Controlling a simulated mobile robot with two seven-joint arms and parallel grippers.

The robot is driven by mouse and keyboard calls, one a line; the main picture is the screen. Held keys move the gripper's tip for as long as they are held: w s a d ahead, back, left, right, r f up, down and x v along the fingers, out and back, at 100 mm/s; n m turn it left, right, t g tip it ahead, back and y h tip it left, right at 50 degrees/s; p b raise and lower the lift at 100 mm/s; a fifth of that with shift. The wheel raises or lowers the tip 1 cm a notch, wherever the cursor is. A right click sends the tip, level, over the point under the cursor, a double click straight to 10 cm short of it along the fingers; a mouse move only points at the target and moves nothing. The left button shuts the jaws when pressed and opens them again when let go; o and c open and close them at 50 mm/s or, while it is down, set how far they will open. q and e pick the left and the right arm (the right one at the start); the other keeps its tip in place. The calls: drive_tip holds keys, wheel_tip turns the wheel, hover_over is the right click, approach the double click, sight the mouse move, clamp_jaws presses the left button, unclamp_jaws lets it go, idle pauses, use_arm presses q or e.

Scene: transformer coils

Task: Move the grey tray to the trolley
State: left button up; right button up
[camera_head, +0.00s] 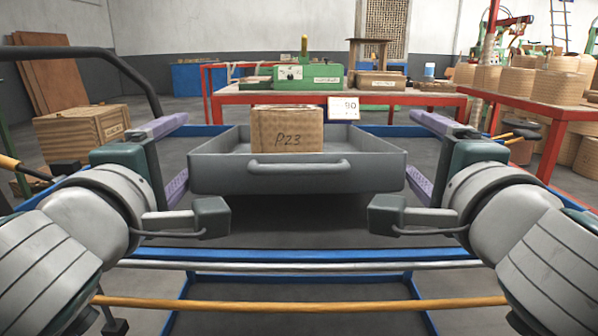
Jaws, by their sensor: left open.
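The grey tray (225,180) is in the middle of the view, level, with a front handle. A cardboard box marked P23 (287,130) stands in it. The blue-framed trolley (300,253) is below and around the tray; a dark shadow lies under the tray, and I cannot tell whether they touch. My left gripper (186,147) is open beside the tray's left end, its purple fingers one above the other. My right gripper (410,142) is open beside the right end in the same way. Neither clearly grips the tray.
A red table (250,98) behind holds a green machine (307,75) and a small sign reading 90 (343,108). Another red table (565,112) at the right carries several wound coils. A wooden crate (82,135) stands on the left floor.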

use_arm(q)
drive_tip(key=o, duration=0.4)
drive_tip(key=shift+a+r, duration=0.15)
drive_tip(key=shift+a, duration=0.4)
drive_tip(key=shift+c, duration=0.2)
use_arm(e)
drive_tip(key=shift+d, duration=0.6)
drive_tip(key=o, duration=0.4)
use_arm(q)
drive_tip(key=s, duration=1.2)
use_arm(e)
drive_tip(key=s, duration=1.2)
